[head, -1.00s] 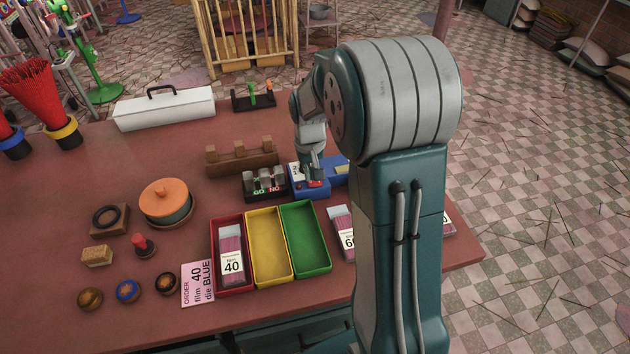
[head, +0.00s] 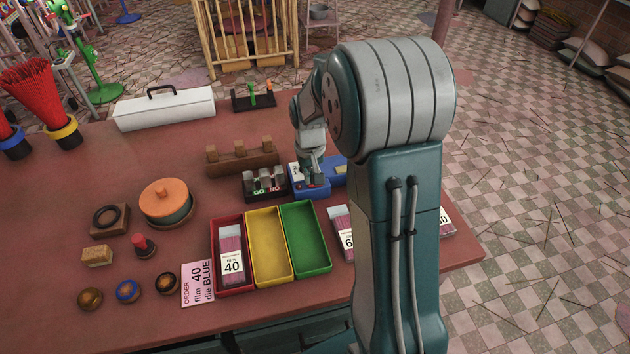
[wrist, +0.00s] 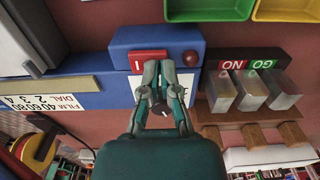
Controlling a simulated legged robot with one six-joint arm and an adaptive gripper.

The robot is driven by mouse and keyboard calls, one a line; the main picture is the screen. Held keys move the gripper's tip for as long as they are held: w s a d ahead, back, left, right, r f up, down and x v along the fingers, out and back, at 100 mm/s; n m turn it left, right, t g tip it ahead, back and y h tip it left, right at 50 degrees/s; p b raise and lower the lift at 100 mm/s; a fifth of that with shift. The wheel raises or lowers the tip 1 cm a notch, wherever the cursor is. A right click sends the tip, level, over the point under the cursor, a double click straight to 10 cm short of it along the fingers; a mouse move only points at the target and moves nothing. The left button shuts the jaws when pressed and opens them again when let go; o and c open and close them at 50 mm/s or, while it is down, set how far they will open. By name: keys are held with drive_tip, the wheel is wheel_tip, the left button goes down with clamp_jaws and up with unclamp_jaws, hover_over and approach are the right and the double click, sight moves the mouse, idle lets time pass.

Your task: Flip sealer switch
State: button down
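The sealer is a blue box (wrist: 122,46) with a red rocker switch (wrist: 137,62) marked "I" and a round dark red lamp (wrist: 191,58). It also shows in the head view (head: 310,193), behind the green tray. My gripper (wrist: 160,66) has its two fingertips close together, apparently shut and empty. The tips lie over the right part of the switch and hide it; whether they touch it I cannot tell. A dark round knob (wrist: 160,109) shows between the finger links. In the head view my gripper (head: 314,182) points down at the sealer's top.
Red (head: 247,287), yellow (head: 281,277) and green (head: 322,269) trays sit in front. A wooden rack (head: 217,168) and a white toolbox (head: 140,118) stand behind.

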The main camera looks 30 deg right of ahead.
drive_tip(key=shift+r, duration=3.5)
drive_tip(key=shift+s, duration=0.1)
